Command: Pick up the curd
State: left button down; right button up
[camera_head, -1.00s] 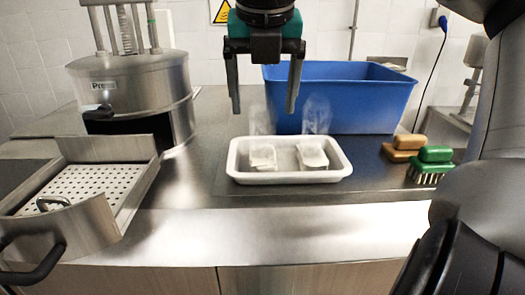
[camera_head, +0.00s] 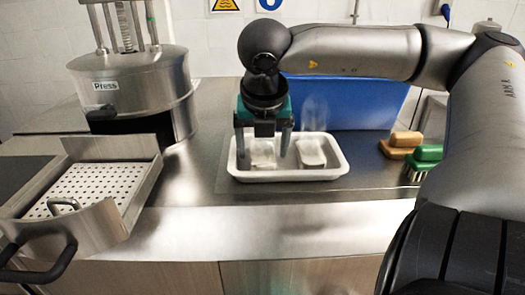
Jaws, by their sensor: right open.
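Two pale pieces that look like curd lie in a white tray (camera_head: 290,174). The left curd (camera_head: 263,158) is between or just behind the fingers of my right gripper, partly hidden by them. The right curd (camera_head: 311,153) lies to the right of the gripper, apart from it. My right gripper (camera_head: 262,152) is open and points down, its fingertips at the tray's left half. I cannot tell whether the fingers touch the curd. My left gripper is not in view.
A blue bin (camera_head: 350,103) stands behind the tray, partly hidden by my right arm. A steel press (camera_head: 135,90) and a perforated drawer (camera_head: 90,187) are at the left. Brushes (camera_head: 425,156) lie at the right. The front counter is clear.

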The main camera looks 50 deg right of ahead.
jog(key=shift+f, duration=0.2)
jog(key=shift+c, duration=0.3)
jog(key=shift+r, duration=0.1)
jog(key=c, duration=1.2)
